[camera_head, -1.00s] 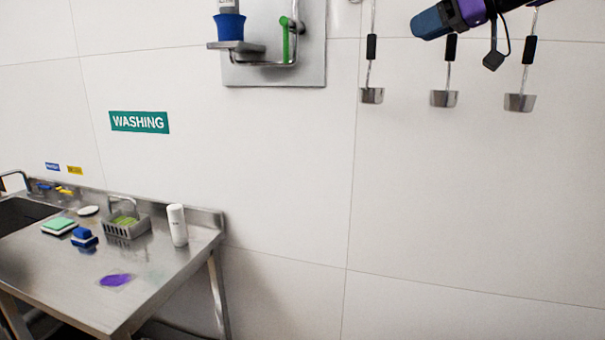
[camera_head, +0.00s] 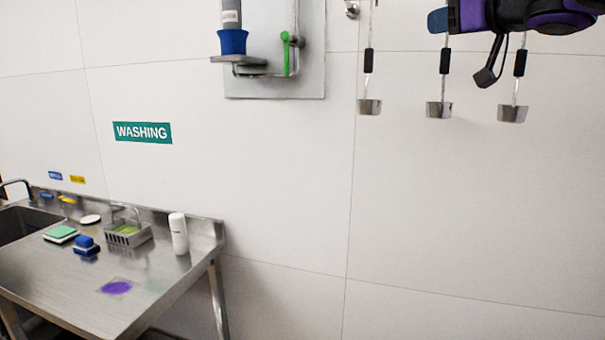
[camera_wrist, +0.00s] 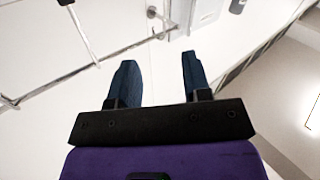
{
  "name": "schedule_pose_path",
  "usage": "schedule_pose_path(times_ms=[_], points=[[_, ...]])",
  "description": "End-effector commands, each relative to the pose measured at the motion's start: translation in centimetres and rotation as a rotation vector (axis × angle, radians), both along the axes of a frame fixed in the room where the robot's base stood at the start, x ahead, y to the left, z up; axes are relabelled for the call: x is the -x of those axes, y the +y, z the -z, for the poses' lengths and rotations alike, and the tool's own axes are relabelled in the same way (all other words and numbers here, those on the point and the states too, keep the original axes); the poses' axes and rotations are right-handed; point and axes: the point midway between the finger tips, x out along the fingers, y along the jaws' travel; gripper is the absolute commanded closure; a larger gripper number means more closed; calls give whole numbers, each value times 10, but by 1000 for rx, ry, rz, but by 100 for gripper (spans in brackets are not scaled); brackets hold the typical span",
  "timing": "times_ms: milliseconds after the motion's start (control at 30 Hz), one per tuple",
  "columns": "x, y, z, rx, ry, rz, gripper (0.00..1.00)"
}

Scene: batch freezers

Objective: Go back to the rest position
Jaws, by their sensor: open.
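My gripper (camera_wrist: 160,78) shows in the wrist view with its two dark blue fingers apart and nothing between them. It points toward the white wall and some fittings on it. In the head view only part of my gripper (camera_head: 438,20) and purple arm shows at the top right edge. It appears in front of the wall, near the hanging ladles, and I cannot tell how far it is from them.
A steel wall bracket (camera_head: 275,90) holds a blue-based cylinder (camera_head: 232,40). At lower left a steel sink table (camera_head: 70,285) carries a white bottle (camera_head: 179,233), a grey basket (camera_head: 128,236) and sponges (camera_head: 86,245).

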Motion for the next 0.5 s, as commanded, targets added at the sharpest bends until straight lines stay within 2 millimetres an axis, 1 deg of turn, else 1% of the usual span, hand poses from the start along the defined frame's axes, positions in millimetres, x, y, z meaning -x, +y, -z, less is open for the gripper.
schedule_pose_path(times_ms=[33,67,167,200,267,300,367,400,467,500], points=[[10,-10,5,-11,-7,83,56],[16,-17,9,-14,-6,136,56],[37,-42,32,-24,40,309,56],[47,-52,44,-25,74,372,56],[64,-65,66,-26,142,458,56],[76,-72,83,-25,197,506,56],[97,-81,110,-19,294,567,56],[112,-84,129,-16,366,596,56],[135,-87,160,-8,485,624,56],[152,-87,180,-3,568,630,56]])
